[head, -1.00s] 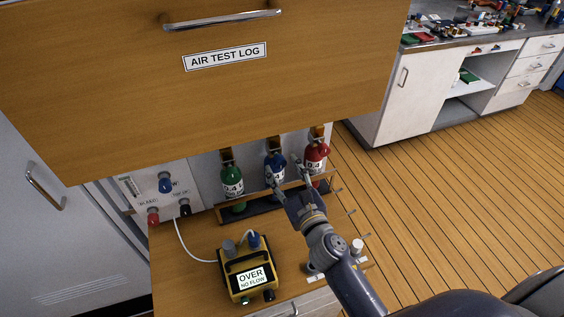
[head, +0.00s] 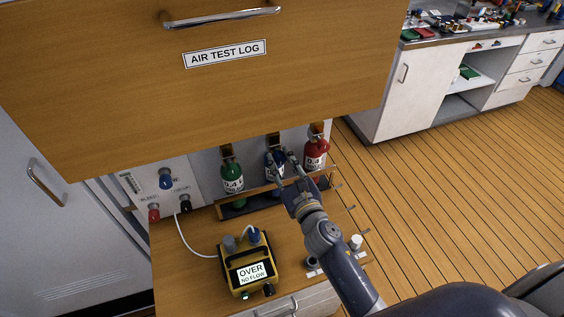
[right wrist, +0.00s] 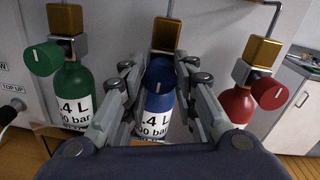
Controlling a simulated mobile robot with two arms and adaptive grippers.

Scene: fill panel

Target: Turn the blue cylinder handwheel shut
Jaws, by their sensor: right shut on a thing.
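The blue cylinder (head: 275,172) stands upright in the rack between a green and a red one. In the right wrist view its blue handwheel (right wrist: 158,74) faces me, with a small pale mark, in front of the cylinder (right wrist: 153,104). My right gripper (head: 281,157) reaches it from the front. In the right wrist view the fingers of my right gripper (right wrist: 158,66) stand on both sides of the handwheel, shut on it. In the head view the fingers partly hide the handwheel and cylinder. My left gripper is not in view.
The green cylinder (head: 232,177) and red cylinder (head: 316,154) stand close on either side. A wooden rail (head: 257,191) runs in front. A yellow meter (head: 249,272) reading "OVER NO FLOW" sits on the bench. The large drawer front (head: 200,100) overhangs above.

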